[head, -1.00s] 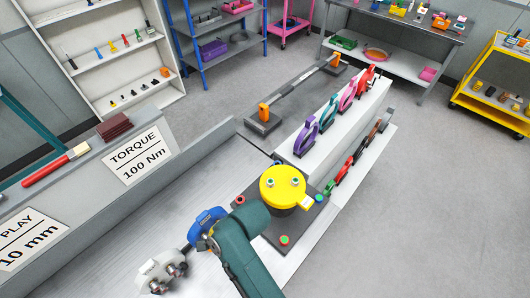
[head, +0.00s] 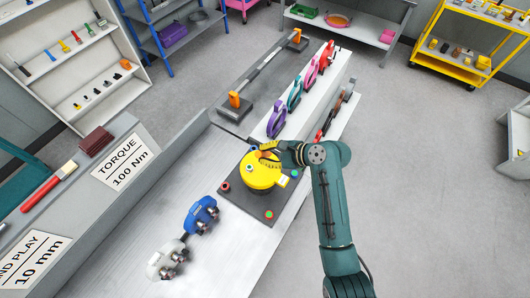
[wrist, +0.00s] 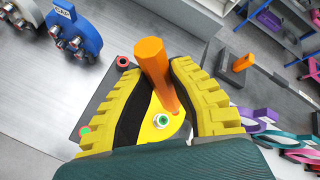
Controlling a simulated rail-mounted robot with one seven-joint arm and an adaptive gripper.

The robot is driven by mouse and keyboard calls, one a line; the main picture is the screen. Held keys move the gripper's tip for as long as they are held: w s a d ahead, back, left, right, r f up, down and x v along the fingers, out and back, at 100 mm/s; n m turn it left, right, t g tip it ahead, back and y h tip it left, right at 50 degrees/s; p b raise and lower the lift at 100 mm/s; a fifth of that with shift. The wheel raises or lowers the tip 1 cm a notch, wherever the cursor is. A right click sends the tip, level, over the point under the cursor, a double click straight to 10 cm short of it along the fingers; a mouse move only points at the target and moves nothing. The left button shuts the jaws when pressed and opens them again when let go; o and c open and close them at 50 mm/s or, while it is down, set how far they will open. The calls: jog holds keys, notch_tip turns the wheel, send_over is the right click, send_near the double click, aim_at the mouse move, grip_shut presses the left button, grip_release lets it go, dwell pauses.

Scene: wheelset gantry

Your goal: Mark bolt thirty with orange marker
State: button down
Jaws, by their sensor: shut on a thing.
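My gripper (wrist: 170,95) has yellow ribbed fingers shut on an orange marker (wrist: 155,68), seen in the wrist view. In the head view my gripper (head: 268,153) is over the back of a yellow round part (head: 259,178) on a dark square plate (head: 234,198). A bolt head with a green centre (wrist: 161,121) sits on the yellow part near the marker's lower end; I cannot tell whether they touch. The plate carries a red bolt (wrist: 122,62) and a green bolt (wrist: 86,130) at its corners. I cannot read which bolt is number thirty.
A blue cap piece (head: 201,214) and a white one (head: 166,261) lie on the bench left of the plate. Coloured clamp-like tools (head: 277,122) stand on a white block behind. A dark stand with orange ends (head: 236,99) is beyond the plate.

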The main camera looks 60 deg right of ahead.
notch_tip(320, 180, down, 5)
jog(key=shift+f+b, duration=0.2)
jog(key=shift+b, duration=1.05)
jog(key=shift+r+p, duration=0.1)
jog(key=shift+p, duration=0.7)
jog(key=shift+f, duration=0.7)
dwell(0.3)
jog(key=shift+s+d, duration=0.15)
jog(key=shift+d, duration=0.15)
dwell(0.4)
jog(key=shift+d, duration=0.35)
